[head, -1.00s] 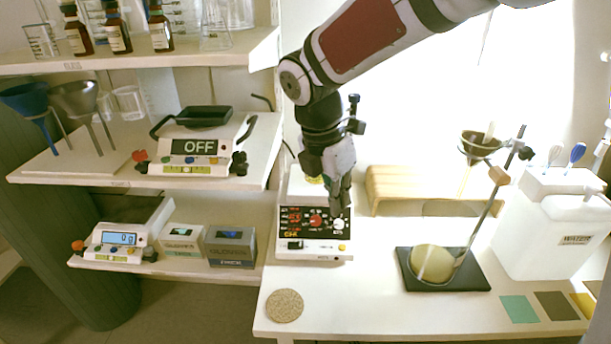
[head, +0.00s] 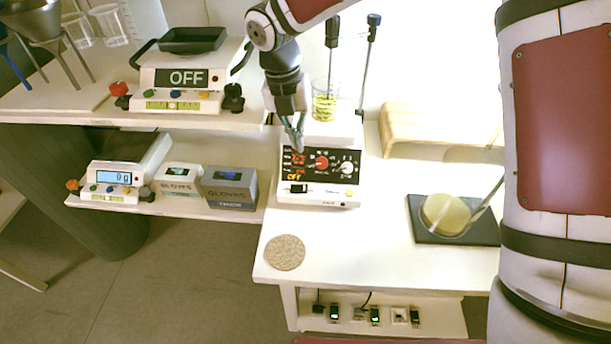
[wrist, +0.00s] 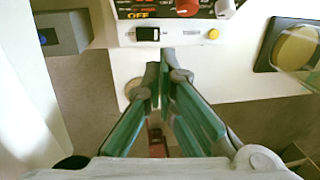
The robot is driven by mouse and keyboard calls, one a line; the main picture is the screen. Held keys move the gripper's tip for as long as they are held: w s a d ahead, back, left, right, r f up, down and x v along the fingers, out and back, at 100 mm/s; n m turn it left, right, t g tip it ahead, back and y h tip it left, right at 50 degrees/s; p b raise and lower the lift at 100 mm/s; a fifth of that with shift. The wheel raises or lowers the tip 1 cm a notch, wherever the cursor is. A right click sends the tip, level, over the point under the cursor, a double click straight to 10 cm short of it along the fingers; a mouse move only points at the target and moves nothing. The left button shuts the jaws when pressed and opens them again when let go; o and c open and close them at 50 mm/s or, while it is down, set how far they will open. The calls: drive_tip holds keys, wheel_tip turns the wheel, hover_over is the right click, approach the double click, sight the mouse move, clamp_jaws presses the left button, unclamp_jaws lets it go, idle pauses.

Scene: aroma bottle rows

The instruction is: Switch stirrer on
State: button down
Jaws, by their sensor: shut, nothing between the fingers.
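The stirrer (head: 342,190) is a white box with a black sloped panel, a red knob (head: 322,162) and a white knob (head: 347,168). Orange text on its panel reads OFF. A black rocker switch (head: 298,188) sits on its white front strip, left of a yellow button (wrist: 213,34). The switch also shows in the wrist view (wrist: 147,34). A beaker of yellow liquid (head: 325,104) stands on the stirrer. My gripper (head: 298,148) is shut and empty, in front of the panel's upper left part. In the wrist view its fingertips (wrist: 162,62) appear just below the switch; contact cannot be told.
A wooden stand (head: 430,130) and a black plate with a round flask (head: 443,214) are to the right. Glove boxes (head: 228,188) and a scale (head: 112,183) are on the left shelf. A cork disc (head: 285,252) lies in front.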

sight(307, 187)
drive_tip(key=f, duration=0.4)
drive_tip(key=d+f, duration=0.1)
drive_tip(key=f, duration=0.4)
drive_tip(key=d+f, duration=0.1)
drive_tip(key=f, duration=0.4)
drive_tip(key=shift+d+f+y, duration=0.25)
drive_tip(key=shift+f+y, duration=0.05)
drive_tip(key=shift+y, duration=0.1)
drive_tip(key=shift+a, duration=0.15)
drive_tip(key=shift+a+r, duration=0.3)
drive_tip(key=shift+a, duration=0.4)
drive_tip(key=shift+r, duration=0.1)
